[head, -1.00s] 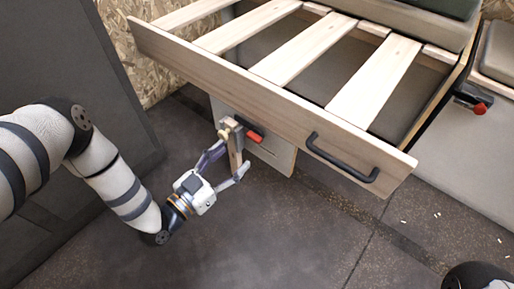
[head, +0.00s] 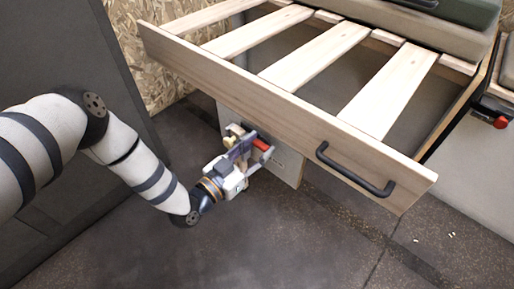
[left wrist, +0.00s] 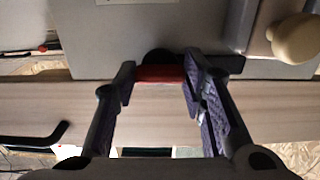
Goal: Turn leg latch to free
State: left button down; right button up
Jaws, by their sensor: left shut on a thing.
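The leg latch (head: 262,144) is a small red-tipped lever on the grey leg panel (head: 287,165) under the slatted wooden frame (head: 270,97). My left gripper (head: 257,148) is at the latch in the head view and partly covers it. In the left wrist view the red latch (left wrist: 160,73) lies between the two dark pads of my left gripper (left wrist: 160,82), which is shut on it. The latch's pivot end is partly hidden behind the pads. My right gripper is out of view.
A black bar handle (head: 355,170) sticks out from the frame's front board, right of the latch. A pale round knob (left wrist: 295,38) is beside the latch in the left wrist view. Another red-tipped latch (head: 500,122) is at far right. The dark floor below is mostly clear.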

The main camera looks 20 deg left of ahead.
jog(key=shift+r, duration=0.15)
pick_arm(q)
jog(key=shift+d+r+m+p, duration=0.1)
jog(key=shift+r+m+p, duration=0.1)
jog(key=shift+m+p, duration=0.75)
jog(key=m+p, duration=0.1)
jog(key=m, duration=0.1)
jog(key=shift+m, duration=0.35)
jog(key=m+p, duration=0.2)
jog(key=m, duration=0.1)
jog(key=shift+m, duration=0.3)
jog(key=m+p, duration=0.1)
jog(key=m, duration=0.3)
jog(key=shift+f+m, duration=0.1)
jog(key=shift+m, duration=0.2)
jog(key=m+p, duration=0.1)
jog(key=m, duration=0.3)
jog(key=shift+f+m, duration=0.1)
jog(key=shift+m, duration=0.3)
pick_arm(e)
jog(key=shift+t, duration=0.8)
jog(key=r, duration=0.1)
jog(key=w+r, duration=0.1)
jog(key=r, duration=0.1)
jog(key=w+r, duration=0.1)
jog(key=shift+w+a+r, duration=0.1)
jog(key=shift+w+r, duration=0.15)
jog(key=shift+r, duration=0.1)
pick_arm(q)
jog(key=shift+m, duration=0.3)
